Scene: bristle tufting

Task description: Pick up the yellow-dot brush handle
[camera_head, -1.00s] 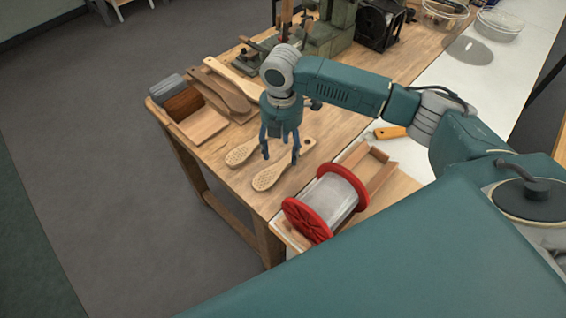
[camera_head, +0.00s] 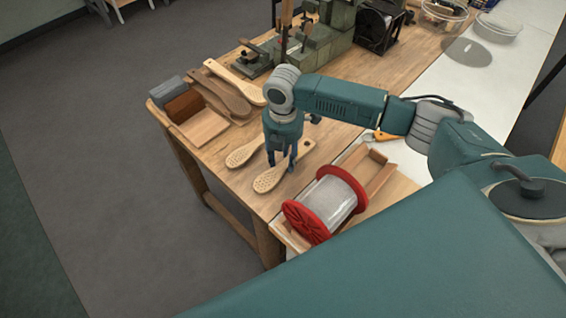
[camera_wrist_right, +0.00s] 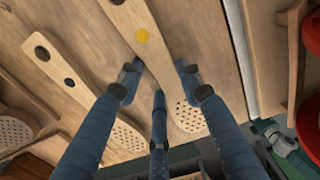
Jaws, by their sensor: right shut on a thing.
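The yellow-dot brush handle (camera_wrist_right: 143,36) is a pale wooden handle with a yellow dot, a dark hole at one end and a perforated head at the other. In the head view its perforated head (camera_head: 270,181) lies on the bench, pointing to the front left; the dot is hidden there. My right gripper (camera_head: 281,166) points down over it, and in the wrist view the gripper's fingers (camera_wrist_right: 160,80) are shut on its neck from both sides. A second handle (camera_wrist_right: 98,108) with a dark dot lies beside it, also in the head view (camera_head: 243,154). My left gripper is out of view.
A red-flanged spool (camera_head: 328,202) stands close on the right, by a shallow wooden tray (camera_head: 384,178). A wooden box (camera_head: 205,130) and more wooden handles (camera_head: 222,90) lie at the left. Green machinery (camera_head: 318,45) stands behind.

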